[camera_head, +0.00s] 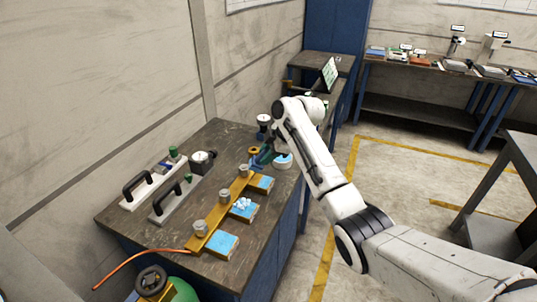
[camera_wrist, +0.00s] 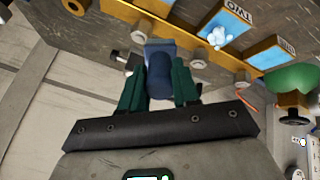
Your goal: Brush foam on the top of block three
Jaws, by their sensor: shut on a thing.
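Block three (camera_head: 262,183) is the far block along the brass bar (camera_head: 222,213); its blue top looks bare in the head view. Block two (camera_head: 243,209), in the middle, carries white foam bubbles (camera_head: 242,203); its label and foam also show in the wrist view (camera_wrist: 225,28). Block one (camera_head: 222,244) is nearest, with a bare blue top. My gripper (camera_head: 264,156) is above the bench just beyond block three. In the wrist view its green fingers are shut on a dark blue brush (camera_wrist: 159,73). The brush's far end is partly hidden.
A round white dish with a blue inside (camera_head: 283,160) stands just right of my gripper. Grey knobs (camera_head: 224,195) rise along the bar. Two handled tools (camera_head: 150,186) lie left on the bench (camera_head: 130,221). An orange hose (camera_head: 140,256) crosses the near end.

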